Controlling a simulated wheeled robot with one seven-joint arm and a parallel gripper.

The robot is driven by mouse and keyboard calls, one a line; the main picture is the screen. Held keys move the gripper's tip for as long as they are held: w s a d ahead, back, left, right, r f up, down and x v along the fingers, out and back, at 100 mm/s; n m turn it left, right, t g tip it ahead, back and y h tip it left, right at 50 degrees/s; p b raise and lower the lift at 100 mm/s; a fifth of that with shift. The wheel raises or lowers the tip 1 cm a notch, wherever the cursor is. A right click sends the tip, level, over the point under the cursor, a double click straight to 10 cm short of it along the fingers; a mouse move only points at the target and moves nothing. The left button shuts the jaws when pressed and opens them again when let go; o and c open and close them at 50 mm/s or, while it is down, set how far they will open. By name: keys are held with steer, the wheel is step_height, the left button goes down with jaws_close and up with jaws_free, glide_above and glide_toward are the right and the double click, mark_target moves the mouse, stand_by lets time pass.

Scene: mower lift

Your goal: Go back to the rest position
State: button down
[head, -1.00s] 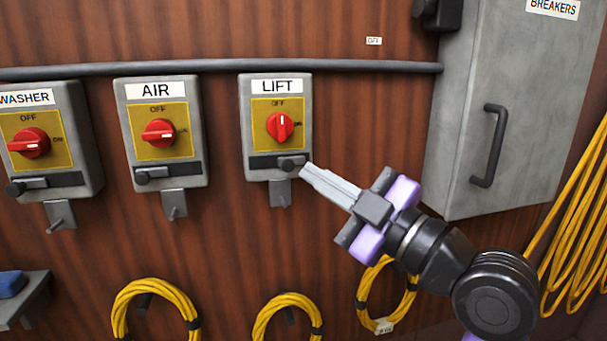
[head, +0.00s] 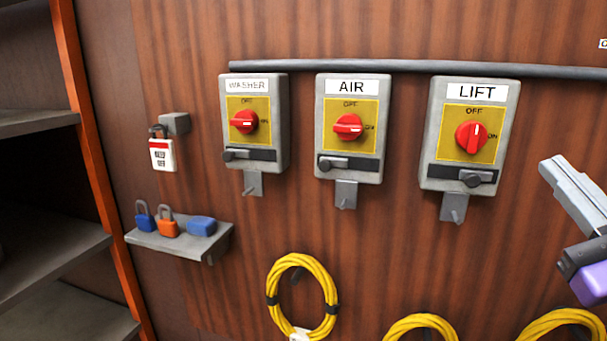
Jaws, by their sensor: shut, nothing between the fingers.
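My gripper (head: 566,180) is at the right edge of the head view, its closed grey fingers pointing up and left, with nothing between them. It is apart from the LIFT switch box (head: 471,135), to the right of it. The red LIFT knob (head: 471,136) has its white mark upright, toward OFF. The slide below the LIFT knob has its dark end at the right. Most of my arm is out of the picture.
The AIR box (head: 351,129) and WASHER box (head: 255,122) have knobs turned toward ON. A small shelf (head: 175,243) holds padlocks and a blue object. Yellow coils (head: 303,294) hang below. Grey shelving stands at the left.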

steer(key=s+a+f+m+g+h, duration=0.1)
steer(key=s+f+m+h, duration=0.3)
steer(key=f, duration=0.7)
steer(key=s+f+m+g+h, duration=0.1)
steer(key=s+f+m+h, duration=0.2)
steer(key=s+f+m, duration=0.55)
steer(key=s+a+f+n+g+y, duration=0.2)
steer(key=s+a+f, duration=0.3)
steer(key=s+f, duration=0.4)
steer(key=s+a+f+n+g+y, duration=0.3)
steer(key=s+a+f+g, duration=0.1)
steer(key=s+f, duration=0.6)
steer(key=shift+a+f+n, duration=0.35)
steer(key=shift+f, duration=0.1)
